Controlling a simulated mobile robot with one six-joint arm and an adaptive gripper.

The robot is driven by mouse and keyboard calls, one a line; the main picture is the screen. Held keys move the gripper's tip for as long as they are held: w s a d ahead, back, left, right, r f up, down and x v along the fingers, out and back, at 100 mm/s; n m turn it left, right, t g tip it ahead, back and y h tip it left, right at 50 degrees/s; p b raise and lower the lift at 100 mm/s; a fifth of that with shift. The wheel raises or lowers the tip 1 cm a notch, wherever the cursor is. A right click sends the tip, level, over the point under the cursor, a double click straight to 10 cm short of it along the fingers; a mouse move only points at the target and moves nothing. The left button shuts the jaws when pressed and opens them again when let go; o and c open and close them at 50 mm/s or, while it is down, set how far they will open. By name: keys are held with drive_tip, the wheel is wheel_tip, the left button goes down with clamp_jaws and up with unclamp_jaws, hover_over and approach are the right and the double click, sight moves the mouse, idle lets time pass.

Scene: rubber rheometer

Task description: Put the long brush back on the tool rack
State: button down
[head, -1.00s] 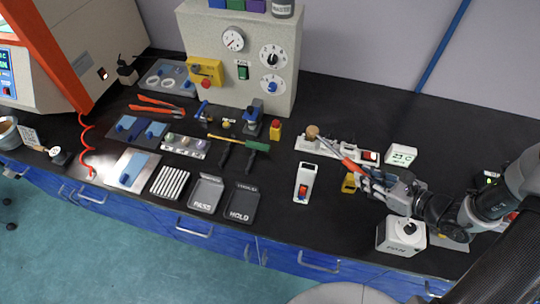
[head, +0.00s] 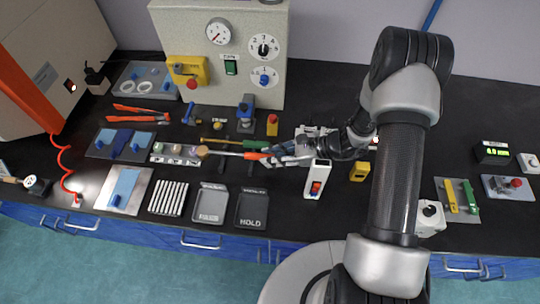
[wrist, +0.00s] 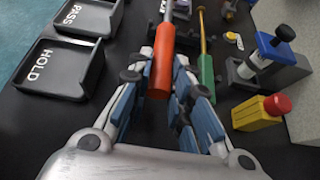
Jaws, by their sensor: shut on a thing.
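The long brush (head: 256,156) has an orange handle, a pale shaft and a tan head pointing left. In the wrist view its orange handle (wrist: 161,62) lies between my fingers. My gripper (head: 278,156) is shut on the handle and holds the brush roughly level, over or close to the tool rack. The dark tool rack (head: 221,163) shows only in part beneath the brush. A green-handled tool (head: 247,143) lies beside the brush, on its far side; it also shows in the wrist view (wrist: 206,74). I cannot tell whether the brush touches the rack.
The HOLD tray (head: 251,222) and PASS tray (head: 210,216) lie in front. A white device with a red switch (head: 317,180) stands close to my gripper. A yellow block with a red button (wrist: 259,113) and a blue-topped device (head: 246,112) stand behind the rack.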

drive_tip(key=shift+f+b, duration=2)
drive_tip(key=shift+f, duration=0.3)
drive_tip(key=c, duration=1.4)
unclamp_jaws()
drive_tip(key=shift+o, duration=0.6)
drive_tip(key=o, duration=0.9)
drive_tip(key=shift+r, duration=0.15)
wheel_tip(320, 180, up, 10)
drive_tip(key=shift+f, duration=0.1)
